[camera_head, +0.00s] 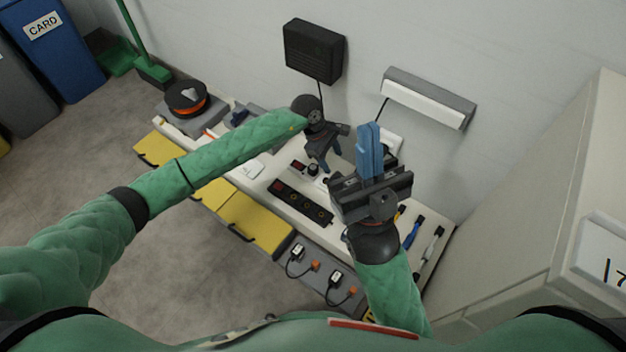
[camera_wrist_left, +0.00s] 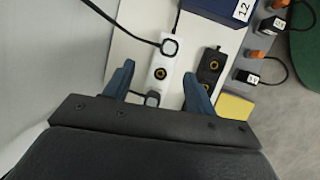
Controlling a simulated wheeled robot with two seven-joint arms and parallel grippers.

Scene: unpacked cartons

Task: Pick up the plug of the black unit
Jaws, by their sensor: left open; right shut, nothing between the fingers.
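The black unit (camera_head: 313,50) is fixed on the wall, and its cord runs down behind my left gripper (camera_head: 329,165). In the left wrist view a plug (camera_wrist_left: 169,47) with a black cord sits at the white power strip (camera_wrist_left: 154,88). I cannot tell for sure that this cord comes from the black unit. My left gripper is open, with its fingers (camera_wrist_left: 156,82) spread on either side of the white strip in that view and the plug beyond the tips. My right gripper (camera_head: 370,130) is shut and empty, to the right of the left one and raised above the bench.
A black power strip (camera_head: 301,203) lies on the bench beside the white one. A white-and-grey wall unit (camera_head: 428,97) with a cord is at right. Labelled plugs (camera_head: 298,252) lie at the front edge. A tall cabinet (camera_head: 545,210) bounds the right side.

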